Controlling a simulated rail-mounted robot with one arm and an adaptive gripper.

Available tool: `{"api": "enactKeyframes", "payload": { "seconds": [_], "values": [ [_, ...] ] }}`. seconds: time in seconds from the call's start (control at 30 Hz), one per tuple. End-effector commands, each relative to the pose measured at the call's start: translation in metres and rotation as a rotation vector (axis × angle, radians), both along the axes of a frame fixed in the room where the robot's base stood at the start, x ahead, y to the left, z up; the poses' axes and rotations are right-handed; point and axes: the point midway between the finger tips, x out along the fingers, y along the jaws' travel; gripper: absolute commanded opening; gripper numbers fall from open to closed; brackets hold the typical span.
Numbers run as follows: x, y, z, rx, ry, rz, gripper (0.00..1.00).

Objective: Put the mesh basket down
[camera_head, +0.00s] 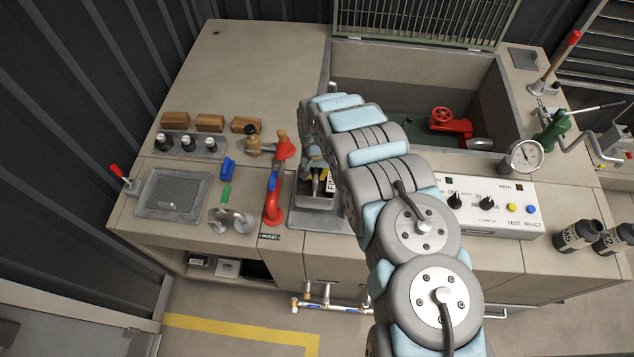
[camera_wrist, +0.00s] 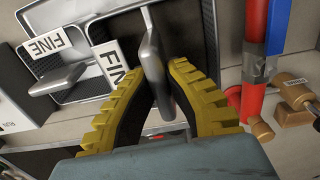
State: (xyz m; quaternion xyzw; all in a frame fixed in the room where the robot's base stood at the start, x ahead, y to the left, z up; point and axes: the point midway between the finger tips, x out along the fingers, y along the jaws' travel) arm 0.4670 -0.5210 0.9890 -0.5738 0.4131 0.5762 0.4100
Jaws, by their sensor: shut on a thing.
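My gripper (camera_wrist: 158,100) has yellow ribbed fingers, closed on a grey metal handle (camera_wrist: 152,55) in the wrist view. The handle seems to belong to the mesh basket (camera_wrist: 120,22), whose dark mesh panel has a pale frame and a white FINE label (camera_wrist: 112,66). Another FINE label (camera_wrist: 57,44) shows further left. In the head view my arm hides most of the gripper and basket; a FINE label (camera_head: 329,182) shows just left of the arm, above a grey metal tray or plate (camera_head: 308,216). I cannot tell whether the basket touches what is under it.
A red pipe with a blue grip (camera_head: 273,195) stands close left of the gripper; it is at right in the wrist view (camera_wrist: 256,60). A sunken basin (camera_head: 385,85) with a red valve (camera_head: 447,122) lies behind. A white control panel (camera_head: 490,205) is at right. The back-left counter (camera_head: 255,65) is clear.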

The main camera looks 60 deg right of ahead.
Motion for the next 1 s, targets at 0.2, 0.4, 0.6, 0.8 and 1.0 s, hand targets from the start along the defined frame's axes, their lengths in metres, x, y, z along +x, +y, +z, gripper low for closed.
{"api": "enactKeyframes", "payload": {
  "seconds": [0.2, 0.4, 0.6, 0.8, 1.0],
  "values": [
    [0.001, -0.001, -0.015, -0.002, -0.003, 0.0, 0.0],
    [0.001, -0.001, -0.022, -0.002, -0.004, -0.001, 0.0],
    [0.001, -0.001, -0.024, -0.003, -0.004, 0.0, 0.0],
    [0.0, 0.0, -0.032, -0.001, -0.003, -0.002, 0.0],
    [0.001, 0.0, -0.046, -0.001, -0.003, -0.001, 0.0]
  ]
}}
